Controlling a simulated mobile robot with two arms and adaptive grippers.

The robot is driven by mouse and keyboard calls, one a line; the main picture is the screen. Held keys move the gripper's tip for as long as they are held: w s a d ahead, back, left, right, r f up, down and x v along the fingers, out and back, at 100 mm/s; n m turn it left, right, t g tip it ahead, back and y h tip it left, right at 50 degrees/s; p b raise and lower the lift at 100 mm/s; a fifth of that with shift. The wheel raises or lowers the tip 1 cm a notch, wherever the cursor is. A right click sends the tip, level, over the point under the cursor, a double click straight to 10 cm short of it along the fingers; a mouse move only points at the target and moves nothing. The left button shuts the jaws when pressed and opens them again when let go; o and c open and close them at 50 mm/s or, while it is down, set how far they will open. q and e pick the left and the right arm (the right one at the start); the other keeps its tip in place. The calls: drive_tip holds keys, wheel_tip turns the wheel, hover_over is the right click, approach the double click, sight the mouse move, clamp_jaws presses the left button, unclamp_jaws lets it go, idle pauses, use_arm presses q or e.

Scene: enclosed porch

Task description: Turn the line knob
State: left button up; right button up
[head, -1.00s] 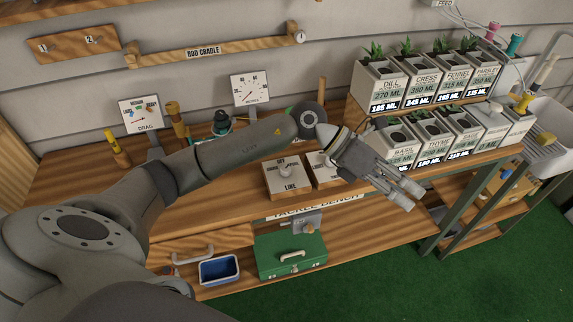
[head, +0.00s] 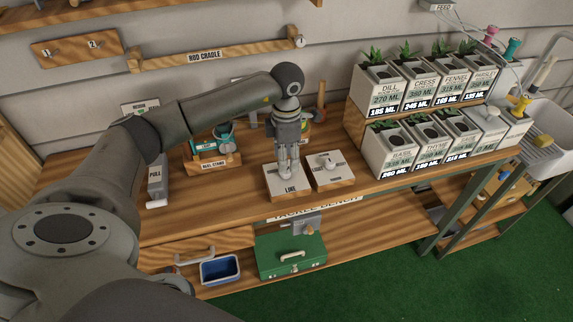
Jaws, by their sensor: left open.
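The line knob sits on a small box with a white top plate and a wooden front marked LINE (head: 290,189), on the bench. My left gripper (head: 288,172) points straight down over this box, its fingers open at the knob. The fingers hide most of the knob, so its pointer direction and any contact cannot be told. A second white-topped box (head: 340,178) with its own knob (head: 327,161) stands just to the right, clear of the fingers.
The wooden bench (head: 225,210) has free room left of the LINE box. A reel stand (head: 213,165) and a PULL box (head: 157,187) stand to the left. Labelled planters (head: 388,157) stand to the right. A green tackle box (head: 290,262) and blue bin (head: 219,270) sit below.

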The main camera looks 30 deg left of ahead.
use_arm(q)
drive_tip(key=shift+f+p, duration=0.5)
drive_tip(key=shift+f, duration=1.9)
clamp_jaws()
